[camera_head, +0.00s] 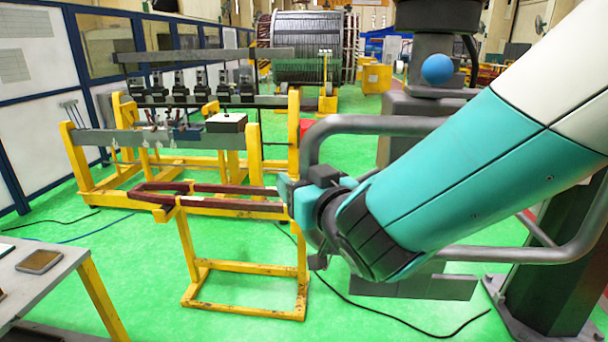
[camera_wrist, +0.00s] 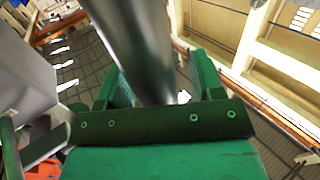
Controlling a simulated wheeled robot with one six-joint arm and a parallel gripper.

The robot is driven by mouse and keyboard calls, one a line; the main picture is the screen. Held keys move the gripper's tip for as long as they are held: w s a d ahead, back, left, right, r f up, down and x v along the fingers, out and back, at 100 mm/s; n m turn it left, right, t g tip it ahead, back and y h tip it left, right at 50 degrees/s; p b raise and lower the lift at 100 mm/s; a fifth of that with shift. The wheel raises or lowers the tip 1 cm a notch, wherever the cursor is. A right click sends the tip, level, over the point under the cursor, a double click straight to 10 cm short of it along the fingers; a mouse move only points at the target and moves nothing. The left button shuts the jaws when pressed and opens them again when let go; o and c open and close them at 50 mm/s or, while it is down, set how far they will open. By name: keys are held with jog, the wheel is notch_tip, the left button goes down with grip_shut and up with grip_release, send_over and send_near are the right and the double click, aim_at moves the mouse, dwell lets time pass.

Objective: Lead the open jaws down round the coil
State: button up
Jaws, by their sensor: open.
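The coil (camera_head: 222,188), a long dark red-brown loop, lies about level on top of a yellow stand (camera_head: 190,248) in the head view. My gripper (camera_head: 288,198) is at the coil's right end, at the end of my teal and white arm. It hides that end, so I cannot tell whether the jaws are around the coil or beside it. In the wrist view, the two green jaws (camera_wrist: 157,88) stand apart. A grey round tube (camera_wrist: 138,45) crosses the view in front of them. I cannot make out the coil in that view.
Behind the stand is a yellow frame (camera_head: 78,165) with a grey beam and several dark clamps. A grey bent bar (camera_head: 390,125) runs close above my wrist. A table (camera_head: 25,285) is at the lower left. Green floor is clear around the stand, apart from cables.

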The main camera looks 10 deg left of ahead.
jog(key=shift+c, duration=0.3)
grip_shut()
dwell(1.8)
